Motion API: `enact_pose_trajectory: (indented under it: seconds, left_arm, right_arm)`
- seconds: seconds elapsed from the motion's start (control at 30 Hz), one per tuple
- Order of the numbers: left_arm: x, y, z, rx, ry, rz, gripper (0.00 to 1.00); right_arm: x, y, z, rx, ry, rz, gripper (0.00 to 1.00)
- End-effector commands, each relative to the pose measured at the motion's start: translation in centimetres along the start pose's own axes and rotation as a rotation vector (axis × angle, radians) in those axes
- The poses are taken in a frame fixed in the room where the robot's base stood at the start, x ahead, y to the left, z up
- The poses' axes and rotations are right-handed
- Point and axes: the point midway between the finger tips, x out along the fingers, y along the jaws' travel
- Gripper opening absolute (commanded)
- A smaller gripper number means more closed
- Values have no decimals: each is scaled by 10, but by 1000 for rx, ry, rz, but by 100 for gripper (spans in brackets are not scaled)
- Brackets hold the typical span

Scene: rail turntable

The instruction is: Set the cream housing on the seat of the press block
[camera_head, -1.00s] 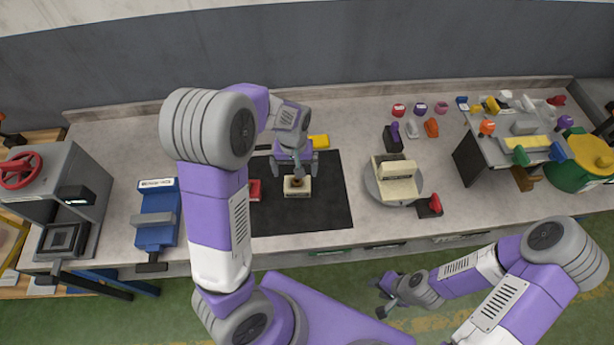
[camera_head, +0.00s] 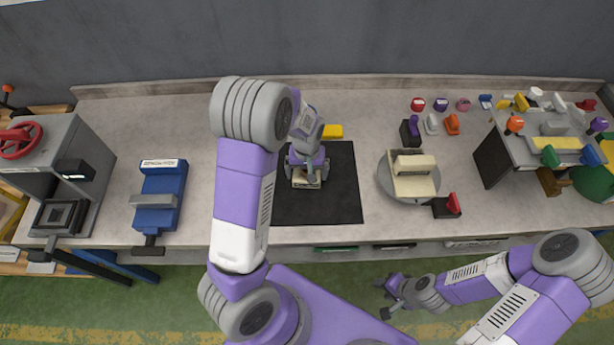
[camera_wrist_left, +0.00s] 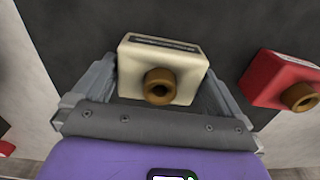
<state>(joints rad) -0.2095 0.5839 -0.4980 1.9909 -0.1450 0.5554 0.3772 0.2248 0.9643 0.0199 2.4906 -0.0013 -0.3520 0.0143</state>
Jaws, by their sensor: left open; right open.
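The cream housing (camera_head: 300,182) sits on the black mat (camera_head: 338,200), partly hidden under my left gripper (camera_head: 307,178). In the left wrist view the housing (camera_wrist_left: 140,78) has a dark label strip on top and a brown round knob. My left gripper (camera_wrist_left: 158,85) is open, with a finger on each side of the housing. I cannot tell whether the fingers touch it. The grey press block (camera_head: 90,150) with a red wheel stands at the far left, its square seat (camera_head: 60,216) low at the front and empty. My right gripper (camera_head: 390,298) is open and empty, in front of the counter.
A red block (camera_wrist_left: 285,80) with a brown knob is beside the housing. A blue vise (camera_head: 160,205) stands between press and mat. A yellow block (camera_head: 333,131) lies behind the mat. A round turntable (camera_head: 430,190) with a cream piece is to the right.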

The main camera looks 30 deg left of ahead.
Motion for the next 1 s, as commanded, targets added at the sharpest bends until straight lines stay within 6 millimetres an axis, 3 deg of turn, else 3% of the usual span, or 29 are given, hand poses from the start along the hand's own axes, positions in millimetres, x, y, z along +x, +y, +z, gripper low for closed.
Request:
enact_pose_trajectory:
  seconds: [0.27, 0.7, 1.0]
  left_arm:
    - [3, 0, 0, 0, 0, 0, 100]
    - [2, 0, 0, 0, 2, 1, 36]
    - [-6, 1, -1, 1, 5, 3, 36]
  right_arm:
    - [0, 0, 0, 0, 0, 0, 43]
    - [0, 0, 0, 0, 0, 0, 43]
    - [-1, 0, 0, 0, 0, 0, 43]
